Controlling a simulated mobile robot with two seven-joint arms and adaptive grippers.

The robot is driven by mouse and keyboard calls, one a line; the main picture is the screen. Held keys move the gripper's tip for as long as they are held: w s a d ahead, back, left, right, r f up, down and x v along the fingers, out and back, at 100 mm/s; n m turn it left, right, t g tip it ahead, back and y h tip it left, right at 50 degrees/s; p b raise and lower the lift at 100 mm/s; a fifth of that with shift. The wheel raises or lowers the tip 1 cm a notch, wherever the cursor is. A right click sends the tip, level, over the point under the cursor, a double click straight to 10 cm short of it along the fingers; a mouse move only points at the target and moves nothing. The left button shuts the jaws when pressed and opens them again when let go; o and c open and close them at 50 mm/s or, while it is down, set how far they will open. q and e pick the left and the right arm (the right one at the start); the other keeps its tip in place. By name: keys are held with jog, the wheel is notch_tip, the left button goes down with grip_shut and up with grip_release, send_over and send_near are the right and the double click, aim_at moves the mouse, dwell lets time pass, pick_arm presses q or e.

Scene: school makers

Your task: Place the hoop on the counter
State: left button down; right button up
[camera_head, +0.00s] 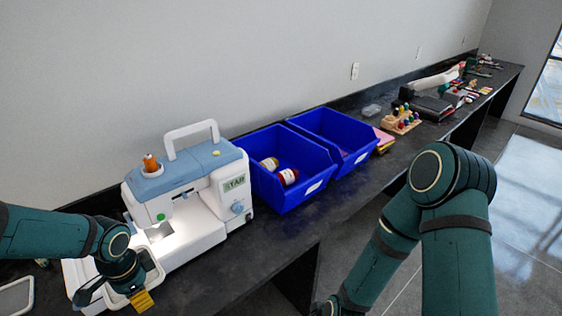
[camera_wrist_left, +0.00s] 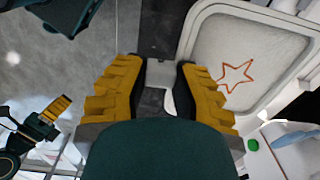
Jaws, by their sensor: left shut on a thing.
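The hoop (camera_wrist_left: 250,62) is a pale rounded frame holding cloth with a red star outline. In the left wrist view it lies right of my left gripper (camera_wrist_left: 160,95), whose yellow fingers are shut on its edge bracket. In the head view my left gripper (camera_head: 141,299) is at lower left, in front of the sewing machine (camera_head: 188,205); the hoop's rim (camera_head: 156,272) shows beside it, partly hidden by my wrist. The dark counter (camera_head: 275,255) runs along the wall. My right gripper (camera_wrist_left: 52,112) shows small in the left wrist view; its jaw state is unclear.
Two blue bins (camera_head: 265,190) (camera_head: 325,148) stand right of the machine; the nearer holds thread spools (camera_head: 288,176). Another pale rounded frame (camera_head: 30,297) lies at the far left. Bare counter lies in front of the machine and bins. Tools crowd the far end.

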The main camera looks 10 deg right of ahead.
pick_arm(q)
jog(key=shift+a+r, duration=0.1)
jog(key=shift+a, duration=0.1)
notch_tip(320, 180, down, 14)
jog(key=b, duration=0.4)
jog(key=shift+f+b, duration=0.9)
jog(key=shift+f, duration=1.15)
pick_arm(e)
jog(key=shift+g, duration=0.3)
jog(key=f, duration=0.2)
jog(key=s+f, duration=0.1)
jog(key=f, duration=0.2)
jog(key=shift+s+a+f, duration=0.15)
jog(key=shift+s+f, duration=0.2)
jog(key=shift+s, duration=0.05)
pick_arm(q)
jog(key=shift+s, duration=0.1)
jog(key=shift+f, duration=0.1)
jog(key=c, duration=0.8)
grip_release()
jog(key=shift+c, duration=0.2)
pick_arm(e)
jog(key=shift+f, duration=0.15)
